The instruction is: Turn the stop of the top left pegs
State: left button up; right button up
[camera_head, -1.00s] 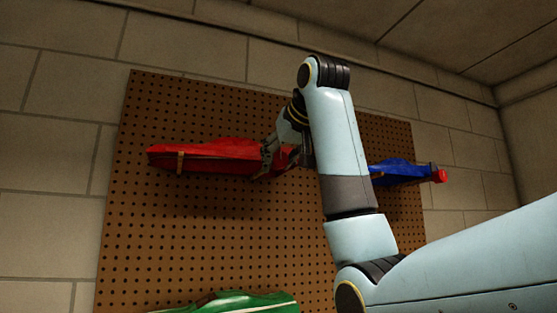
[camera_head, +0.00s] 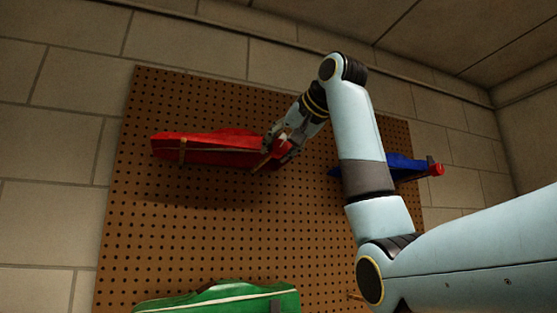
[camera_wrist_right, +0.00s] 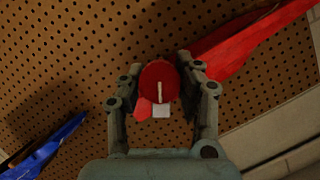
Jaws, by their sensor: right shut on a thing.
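The red car body (camera_head: 205,148) rests on pegs at the upper left of the brown pegboard. A thin wooden peg (camera_head: 182,150) shows in front of it near its left part. At its right end my right gripper (camera_head: 279,148) is shut on a round red stop. In the right wrist view the round red stop (camera_wrist_right: 159,82), with a white line across its face, sits between the fingers of my right gripper (camera_wrist_right: 160,92). The red car (camera_wrist_right: 250,45) also shows there, at the upper right. My left gripper is not in view.
The pegboard (camera_head: 230,230) hangs on a block wall (camera_head: 60,200). A blue car (camera_head: 400,168) with a red end is at the right, partly behind my right arm. A green car (camera_head: 220,300) is at the bottom. The board between them is clear.

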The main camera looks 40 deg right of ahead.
jog(key=m+y+b, duration=0.1)
jog(key=m+b, duration=0.1)
jog(key=b, duration=0.1)
jog(key=m+t+y+b, duration=0.1)
jog(key=m+b, duration=0.1)
jog(key=m+t+b, duration=0.1)
jog(key=m+b, duration=0.1)
jog(key=b, duration=0.1)
jog(key=shift+f+y+b, duration=0.35)
jog(key=shift+y, duration=0.05)
jog(key=m+t+b, duration=0.1)
jog(key=m+b, duration=0.1)
jog(key=shift+b, duration=0.3)
jog(key=shift+r+m+t+b, duration=0.15)
jog(key=shift+m+t+b, duration=0.15)
jog(key=shift+m+b, duration=0.4)
jog(key=o, duration=1.2)
jog(key=shift+d, duration=0.1)
jog(key=shift+s+r, duration=0.1)
jog(key=s, duration=0.4)
jog(key=s+d, duration=0.1)
jog(key=s, duration=0.6)
jog(key=shift+s+d, duration=0.35)
jog(key=shift+d, duration=0.05)
